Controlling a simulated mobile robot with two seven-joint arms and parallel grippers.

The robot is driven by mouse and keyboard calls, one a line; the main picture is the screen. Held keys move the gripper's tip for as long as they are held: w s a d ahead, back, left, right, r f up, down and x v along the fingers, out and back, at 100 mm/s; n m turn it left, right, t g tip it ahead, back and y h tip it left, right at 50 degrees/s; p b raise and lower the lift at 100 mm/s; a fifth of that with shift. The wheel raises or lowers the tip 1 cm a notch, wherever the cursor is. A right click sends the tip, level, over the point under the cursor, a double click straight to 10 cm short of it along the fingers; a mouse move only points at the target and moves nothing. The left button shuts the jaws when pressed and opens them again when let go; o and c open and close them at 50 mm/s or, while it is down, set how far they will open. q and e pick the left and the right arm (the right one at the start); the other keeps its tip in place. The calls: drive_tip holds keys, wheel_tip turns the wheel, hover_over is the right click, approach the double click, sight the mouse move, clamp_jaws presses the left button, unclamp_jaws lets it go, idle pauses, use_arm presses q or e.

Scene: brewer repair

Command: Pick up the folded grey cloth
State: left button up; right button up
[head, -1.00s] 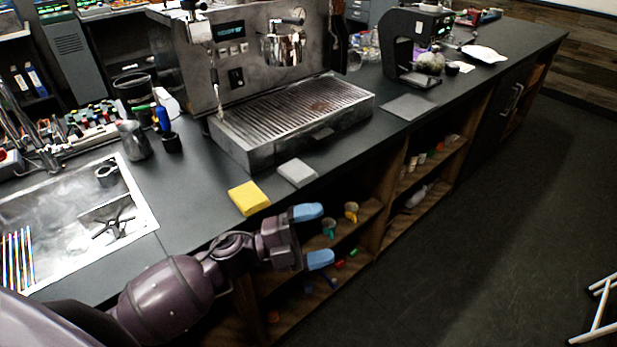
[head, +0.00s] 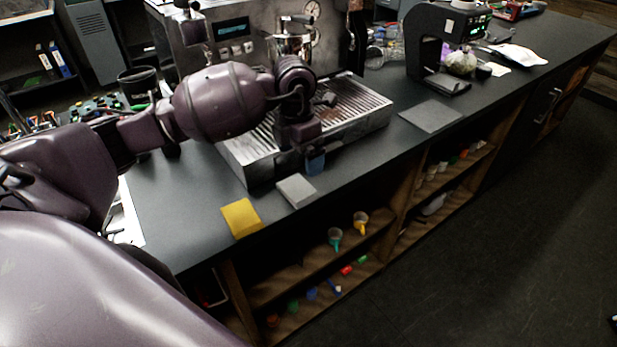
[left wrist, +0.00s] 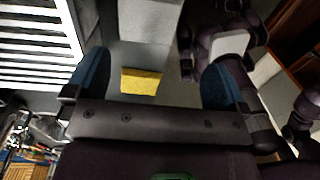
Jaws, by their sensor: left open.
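The folded grey cloth (head: 296,190) lies flat on the dark counter, just in front of the espresso machine's drip tray. It also shows at the top of the left wrist view (left wrist: 150,20). A folded yellow cloth (head: 241,217) lies beside it to the left, and it shows between the fingers in the left wrist view (left wrist: 141,81). My left gripper (head: 315,160) points down above the counter by the tray's front edge, close behind the grey cloth. Its blue fingers (left wrist: 157,62) are apart with nothing between them. My right gripper is not in view.
The espresso machine's drip tray (head: 355,112) stands right behind the cloths. A flat grey mat (head: 430,116) and a black grinder (head: 424,50) are farther right. Open shelves with cups (head: 361,222) are below the counter edge. Counter between tray and mat is clear.

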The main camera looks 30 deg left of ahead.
use_arm(q)
hover_over(300, 186)
drive_tip(key=f, duration=0.3)
drive_tip(key=shift+s+a+f+y, duration=0.2)
drive_tip(key=shift+f+y, duration=0.1)
drive_tip(key=shift+f, duration=0.4)
drive_tip(key=f, duration=0.5)
drive_tip(key=shift+w+d, duration=0.15)
drive_tip(key=shift+d, duration=0.05)
drive_tip(key=shift+f, duration=0.35)
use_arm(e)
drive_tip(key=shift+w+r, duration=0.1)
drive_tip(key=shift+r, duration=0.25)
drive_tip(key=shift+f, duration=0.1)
